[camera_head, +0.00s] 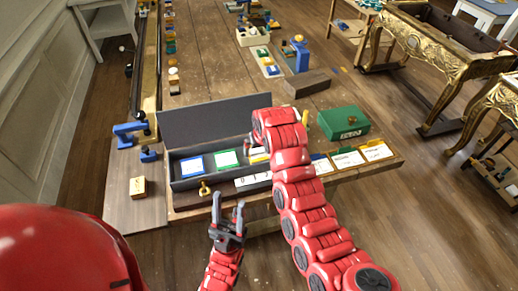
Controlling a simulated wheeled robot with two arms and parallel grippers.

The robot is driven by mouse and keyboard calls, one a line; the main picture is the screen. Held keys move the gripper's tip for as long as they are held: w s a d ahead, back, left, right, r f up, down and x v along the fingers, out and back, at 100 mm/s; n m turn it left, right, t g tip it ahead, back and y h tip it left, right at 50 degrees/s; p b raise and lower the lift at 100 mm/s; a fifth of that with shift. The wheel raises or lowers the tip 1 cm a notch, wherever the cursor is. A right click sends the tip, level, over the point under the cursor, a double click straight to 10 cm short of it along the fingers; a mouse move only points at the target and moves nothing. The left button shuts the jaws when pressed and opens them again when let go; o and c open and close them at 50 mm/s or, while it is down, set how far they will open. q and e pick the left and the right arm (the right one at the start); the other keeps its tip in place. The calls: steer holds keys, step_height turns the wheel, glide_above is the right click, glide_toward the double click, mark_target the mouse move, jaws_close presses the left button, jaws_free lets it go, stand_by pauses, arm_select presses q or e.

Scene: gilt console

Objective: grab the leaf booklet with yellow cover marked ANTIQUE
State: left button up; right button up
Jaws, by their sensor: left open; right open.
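A yellow-edged booklet (258,158) lies in the long grey box, partly hidden behind my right arm. Another white card with a yellow edge (376,151) lies at the right end of the row, outside the box. The lettering on both is too small to read. My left gripper (228,212) is open and empty, fingers up, in front of the box's near edge. My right gripper (249,145) is over the box beside the yellow-edged booklet, mostly hidden by its own red arm; I cannot see whether it touches the booklet.
The grey box (180,184) has its lid raised and also holds a blue booklet (192,166) and a green booklet (227,160). A blue clamp-like tool (130,131) stands left.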

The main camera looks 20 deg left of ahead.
steer(key=shift+x, duration=1)
steer(key=shift+w+r, duration=0.1)
steer(key=c, duration=1)
